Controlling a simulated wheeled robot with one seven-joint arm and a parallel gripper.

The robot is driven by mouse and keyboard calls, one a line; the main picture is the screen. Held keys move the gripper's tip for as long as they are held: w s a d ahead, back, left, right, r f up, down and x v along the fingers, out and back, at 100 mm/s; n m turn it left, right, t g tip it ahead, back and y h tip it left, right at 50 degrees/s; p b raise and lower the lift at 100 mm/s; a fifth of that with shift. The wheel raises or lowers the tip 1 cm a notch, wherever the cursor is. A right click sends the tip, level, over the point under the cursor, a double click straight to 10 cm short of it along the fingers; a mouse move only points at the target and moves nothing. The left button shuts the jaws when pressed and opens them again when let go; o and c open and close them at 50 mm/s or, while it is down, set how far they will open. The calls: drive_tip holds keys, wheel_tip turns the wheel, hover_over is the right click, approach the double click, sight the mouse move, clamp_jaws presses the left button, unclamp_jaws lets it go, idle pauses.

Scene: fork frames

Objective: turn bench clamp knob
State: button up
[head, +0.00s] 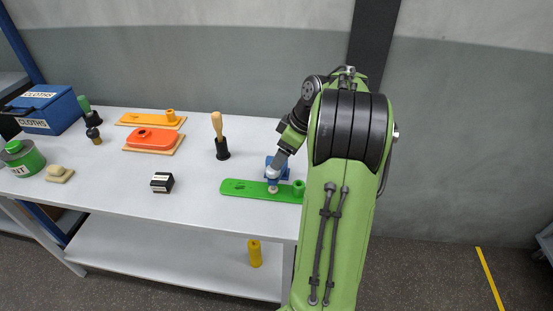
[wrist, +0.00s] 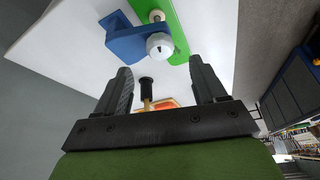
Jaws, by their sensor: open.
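The bench clamp is a blue block (head: 284,171) standing on a green board (head: 238,187) at the right end of the bench. Its round, pale grey knob (head: 273,173) faces my gripper. In the wrist view the knob (wrist: 160,46) lies just beyond my fingertips, roughly centred between them, with the blue block (wrist: 124,42) behind and to its left. My gripper (wrist: 160,66) is open and empty, apart from the knob. In the head view my arm reaches down to the clamp, and my fingers are hard to make out there.
A small beige piece (head: 273,189) and a green cylinder (head: 298,188) sit on the green board. A black box (head: 162,183) and orange boards (head: 151,139) lie farther left.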

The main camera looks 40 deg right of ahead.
drive_tip(key=p+v, duration=0.3)
drive_tip(key=v, duration=0.6)
drive_tip(key=shift+a, duration=0.1)
drive_tip(key=s+a+r+m+h, duration=0.1)
drive_tip(key=a+r, duration=0.2)
drive_tip(key=a, duration=0.9)
drive_tip(key=s+a+r+m, duration=0.1)
drive_tip(key=s+a+r, duration=0.1)
drive_tip(key=a, duration=0.9)
drive_tip(key=s+a+f+m, duration=0.1)
drive_tip(key=s+a, duration=0.1)
drive_tip(key=s, duration=0.3)
drive_tip(key=s+a+f+m+t, duration=0.1)
drive_tip(key=s+a+f, duration=0.1)
drive_tip(key=s, duration=0.3)
drive_tip(key=shift+s+a+f+h+p, duration=0.3)
drive_tip(key=shift+a+h, duration=0.1)
drive_tip(key=shift+a, duration=0.25)
